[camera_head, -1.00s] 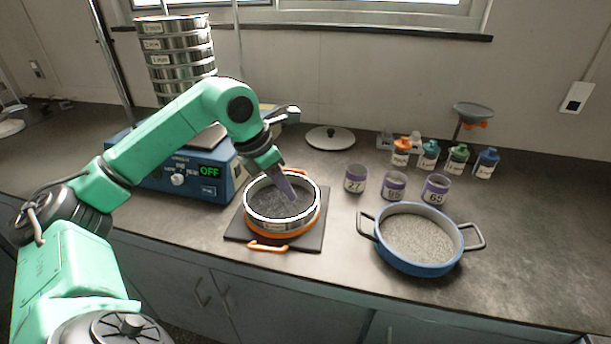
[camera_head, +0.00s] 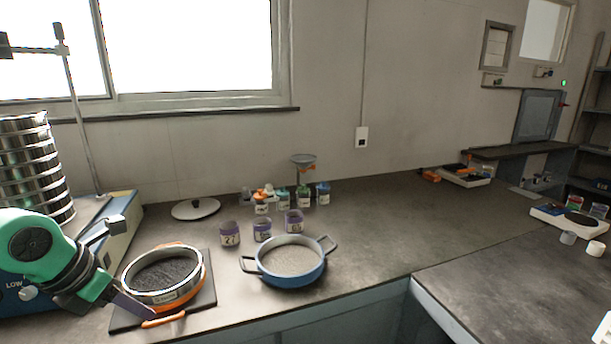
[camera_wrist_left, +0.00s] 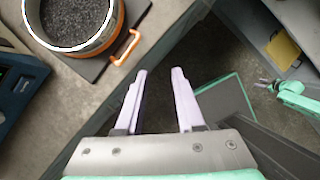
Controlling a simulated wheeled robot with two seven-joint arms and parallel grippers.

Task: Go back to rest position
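My left gripper (camera_head: 133,304) is beside the front left of the round metal sieve (camera_head: 167,297); it is not over the sieve in the left wrist view. That view shows its two pale fingers (camera_wrist_left: 158,100) spread apart with nothing between them. The sieve, with dark grains inside and an orange ring around its base, sits on a black pad (camera_head: 196,307). It also shows in the left wrist view (camera_wrist_left: 100,40). What looks like my right gripper (camera_wrist_left: 267,85) is small at the right of the left wrist view, too small to read.
A blue two-handled pan (camera_head: 290,279) of pale grains stands right of the pad. Several labelled cups (camera_head: 230,236) and small bottles stand behind it. The blue shaker machine (camera_head: 122,243) is at the left.

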